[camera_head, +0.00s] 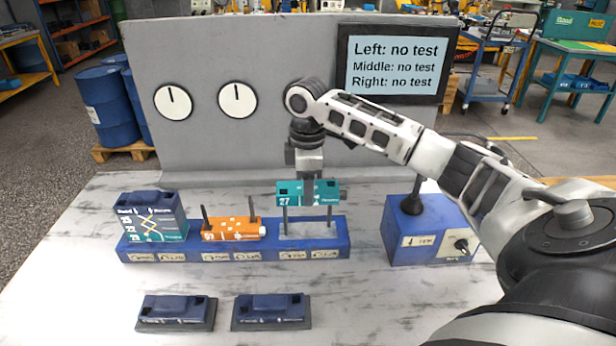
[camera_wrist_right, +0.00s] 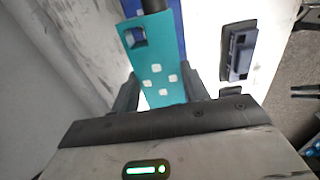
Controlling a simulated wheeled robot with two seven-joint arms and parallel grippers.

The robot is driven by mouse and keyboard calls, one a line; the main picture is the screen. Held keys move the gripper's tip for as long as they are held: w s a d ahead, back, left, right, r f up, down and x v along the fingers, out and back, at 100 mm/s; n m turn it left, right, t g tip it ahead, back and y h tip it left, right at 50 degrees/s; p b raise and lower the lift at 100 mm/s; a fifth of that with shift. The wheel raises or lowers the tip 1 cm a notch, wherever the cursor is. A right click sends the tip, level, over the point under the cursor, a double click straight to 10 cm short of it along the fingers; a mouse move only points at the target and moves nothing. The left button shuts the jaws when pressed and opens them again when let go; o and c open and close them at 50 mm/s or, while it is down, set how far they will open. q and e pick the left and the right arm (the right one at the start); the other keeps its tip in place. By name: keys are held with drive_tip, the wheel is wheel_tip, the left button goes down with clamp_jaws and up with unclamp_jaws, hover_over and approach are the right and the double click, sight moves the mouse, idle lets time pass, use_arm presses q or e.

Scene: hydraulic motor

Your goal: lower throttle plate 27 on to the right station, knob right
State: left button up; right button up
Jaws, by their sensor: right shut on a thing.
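My right gripper (camera_head: 309,184) is shut on the teal throttle plate 27 (camera_head: 289,199). The plate is level above the right station (camera_head: 308,230) of the blue base. Its dark knob (camera_head: 343,195) points right. Two upright rods (camera_head: 329,219) stand between station and plate, reaching the plate's underside; I cannot tell whether they have entered it. In the right wrist view the teal plate (camera_wrist_right: 157,62) lies between the fingers (camera_wrist_right: 161,94), with a square opening and several pale spots on its face. My left gripper is not in view.
Two dark blue parts (camera_head: 271,309) lie in front. A blue box (camera_head: 429,232) with a lever is at right. A grey panel (camera_head: 220,60) stands behind.

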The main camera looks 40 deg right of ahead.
sight(308, 231)
drive_tip(key=shift+f, duration=2.9)
use_arm(q)
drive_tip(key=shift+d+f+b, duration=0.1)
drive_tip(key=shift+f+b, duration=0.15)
drive_tip(key=shift+b, duration=0.2)
use_arm(e)
drive_tip(key=shift+f, duration=1.5)
drive_tip(key=shift+f, duration=0.55)
drive_tip(key=o, duration=1.5)
drive_tip(key=shift+f, duration=0.1)
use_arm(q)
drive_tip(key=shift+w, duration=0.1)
use_arm(e)
wheel_tip(308, 231, up, 16)
drive_tip(key=shift+r, duration=0.1)
